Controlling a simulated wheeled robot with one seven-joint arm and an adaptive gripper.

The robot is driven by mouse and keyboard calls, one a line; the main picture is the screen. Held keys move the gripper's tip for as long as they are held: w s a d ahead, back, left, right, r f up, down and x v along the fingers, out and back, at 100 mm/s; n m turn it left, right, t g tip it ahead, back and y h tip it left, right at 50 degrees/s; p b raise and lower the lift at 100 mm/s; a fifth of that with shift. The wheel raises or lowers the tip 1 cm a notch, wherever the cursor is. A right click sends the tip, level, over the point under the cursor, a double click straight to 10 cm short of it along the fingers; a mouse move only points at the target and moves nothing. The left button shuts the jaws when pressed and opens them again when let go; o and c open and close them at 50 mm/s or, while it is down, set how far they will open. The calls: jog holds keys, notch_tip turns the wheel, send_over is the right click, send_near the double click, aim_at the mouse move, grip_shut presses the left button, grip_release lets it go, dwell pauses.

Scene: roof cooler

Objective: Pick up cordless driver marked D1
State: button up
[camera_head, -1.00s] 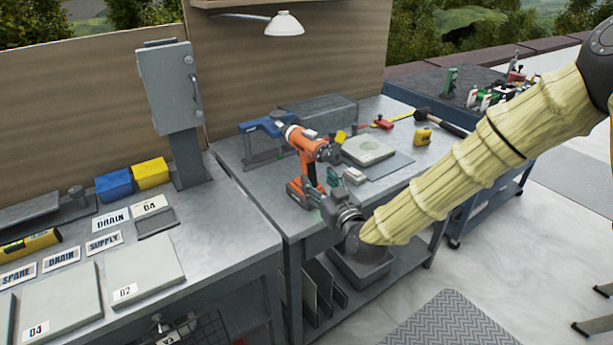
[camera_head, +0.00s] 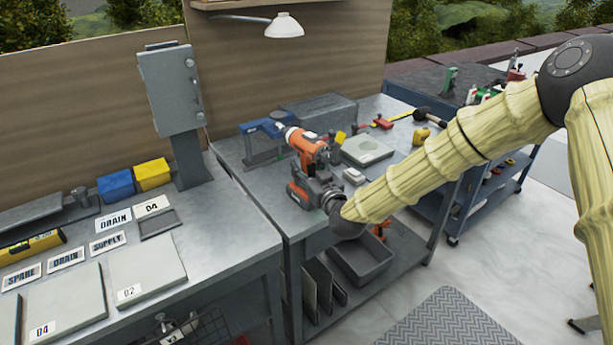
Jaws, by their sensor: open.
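An orange and black cordless driver (camera_head: 302,145) stands upright on its battery base on the right grey workbench. I cannot read a D1 mark on it. My gripper (camera_head: 315,181) is at the driver's handle, below its body, reaching in from the front right. It covers most of the handle. My gripper is open. Its fingertips are small and partly hidden, so I cannot tell whether they touch the handle or stand on both sides of it.
A blue clamp-like tool (camera_head: 265,126) stands just behind the driver. A grey plate (camera_head: 368,150) and a small pale block (camera_head: 354,176) lie to its right. A yellow tape measure (camera_head: 421,136) is farther right. A grey bin (camera_head: 360,262) sits on the shelf below.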

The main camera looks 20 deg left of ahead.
jog(key=shift+c, duration=0.4)
grip_shut()
jog(key=shift+r, duration=0.15)
